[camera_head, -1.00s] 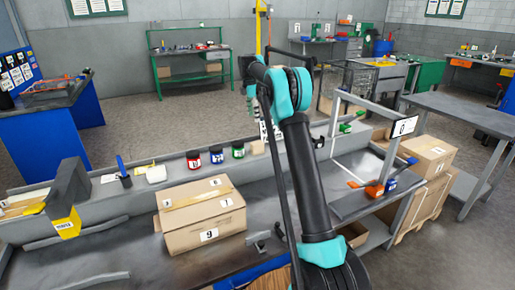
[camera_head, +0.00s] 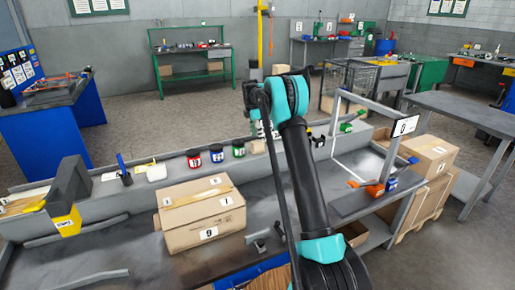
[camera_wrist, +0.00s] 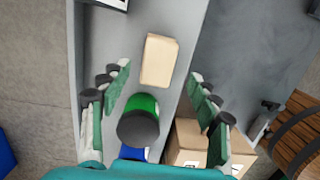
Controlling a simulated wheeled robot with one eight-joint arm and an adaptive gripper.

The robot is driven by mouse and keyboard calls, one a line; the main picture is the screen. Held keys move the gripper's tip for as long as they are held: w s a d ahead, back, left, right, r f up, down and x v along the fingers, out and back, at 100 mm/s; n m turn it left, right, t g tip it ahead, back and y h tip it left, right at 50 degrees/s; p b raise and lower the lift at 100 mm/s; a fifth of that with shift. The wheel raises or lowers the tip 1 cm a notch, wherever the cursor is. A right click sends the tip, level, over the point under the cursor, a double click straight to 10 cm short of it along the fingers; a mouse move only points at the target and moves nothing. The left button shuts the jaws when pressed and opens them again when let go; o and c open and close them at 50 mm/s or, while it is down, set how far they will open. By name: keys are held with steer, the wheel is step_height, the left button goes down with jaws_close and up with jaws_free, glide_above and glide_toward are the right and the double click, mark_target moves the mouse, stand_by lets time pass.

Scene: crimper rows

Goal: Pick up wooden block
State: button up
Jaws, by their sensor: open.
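The wooden block (camera_wrist: 159,60) is a pale, light-tan block lying on the grey ledge in the wrist view. It also shows in the head view (camera_head: 257,147), partly covered by my arm. My gripper (camera_wrist: 158,78) is open and empty, with its green and grey fingers on either side of the block in the picture. The fingers appear apart from the block, above the ledge. A green jar with a dark lid (camera_wrist: 140,120) lies between the finger bases in the picture. In the head view my arm mostly hides the gripper.
Red (camera_head: 194,159), blue (camera_head: 216,153) and green (camera_head: 238,149) jars stand in a row left of the block. A cardboard box (camera_head: 200,213) sits on the lower bench surface in front. A grey frame with a sign (camera_head: 404,126) stands to the right.

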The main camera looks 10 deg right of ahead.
steer(key=f, duration=0.5)
steer(key=shift+w+d, duration=0.25)
steer(key=shift+d, duration=0.1)
steer(key=c, duration=1.3)
steer(key=shift+r, duration=0.1)
step_height(320, 180, up, 20)
steer(key=shift+f, duration=0.1)
